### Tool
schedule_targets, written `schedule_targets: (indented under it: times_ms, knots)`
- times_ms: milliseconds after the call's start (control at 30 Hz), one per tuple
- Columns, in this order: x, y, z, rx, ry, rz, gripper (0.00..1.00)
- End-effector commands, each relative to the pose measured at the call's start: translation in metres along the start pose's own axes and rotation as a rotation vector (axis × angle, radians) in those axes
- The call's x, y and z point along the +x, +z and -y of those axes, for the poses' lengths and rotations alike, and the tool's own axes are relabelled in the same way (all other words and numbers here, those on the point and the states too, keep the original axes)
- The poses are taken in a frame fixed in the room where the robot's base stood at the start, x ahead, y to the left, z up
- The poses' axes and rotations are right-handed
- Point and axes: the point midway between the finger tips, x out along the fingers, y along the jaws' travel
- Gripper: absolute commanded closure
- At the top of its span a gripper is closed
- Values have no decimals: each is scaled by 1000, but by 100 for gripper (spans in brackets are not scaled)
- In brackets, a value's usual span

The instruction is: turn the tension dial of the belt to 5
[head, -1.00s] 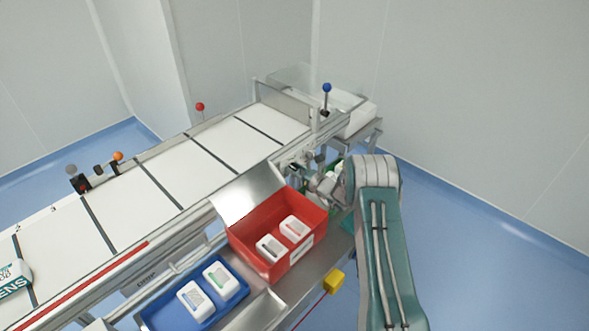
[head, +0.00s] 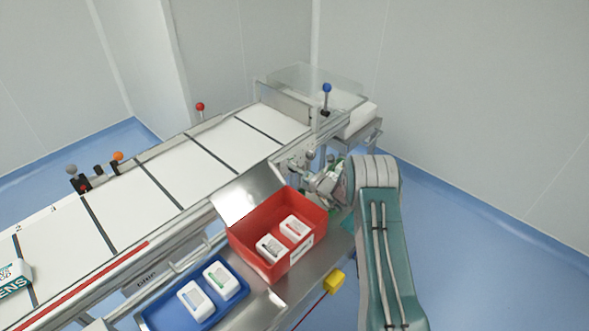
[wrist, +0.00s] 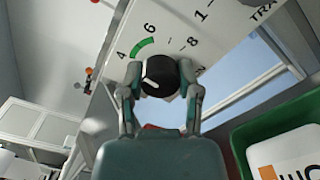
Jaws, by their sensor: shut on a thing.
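The tension dial (wrist: 160,72) is a round black knob with a white pointer line, on a white panel in the wrist view. The panel carries the numbers 4, 6 and 8, with a green arc (wrist: 143,46) between 4 and 6. The pointer line shows on the knob's lower half, towards the lower left; which number it marks I cannot tell. My gripper (wrist: 159,88) has one finger on each side of the knob and is shut on it. In the head view my gripper (head: 322,184) is at the belt's near side, and the dial is hidden.
The white belt (head: 155,185) runs diagonally at left. A red bin (head: 268,228) and a blue tray (head: 243,292), both with white packs, stand near my arm. A green bin (wrist: 240,140) is close at right in the wrist view. Blue floor is free at right.

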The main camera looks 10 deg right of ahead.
Motion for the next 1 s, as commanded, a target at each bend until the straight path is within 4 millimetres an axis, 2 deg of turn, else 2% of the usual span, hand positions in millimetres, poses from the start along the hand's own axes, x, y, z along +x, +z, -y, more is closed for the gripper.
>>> schedule_targets:
  times_ms: [300, 767, 800, 833, 867, 1000]
  knots:
    - [-1, -1, 4, 94, -10, 1, 100]
    - [-1, -1, 4, 104, -10, 2, 100]
    - [-1, -1, 4, 104, -10, 2, 43]
    - [-1, -1, 4, 104, -9, 2, 29]
    - [-1, -1, 3, 104, -9, 2, 21]
    - [-1, 0, 2, 103, -6, 1, 21]
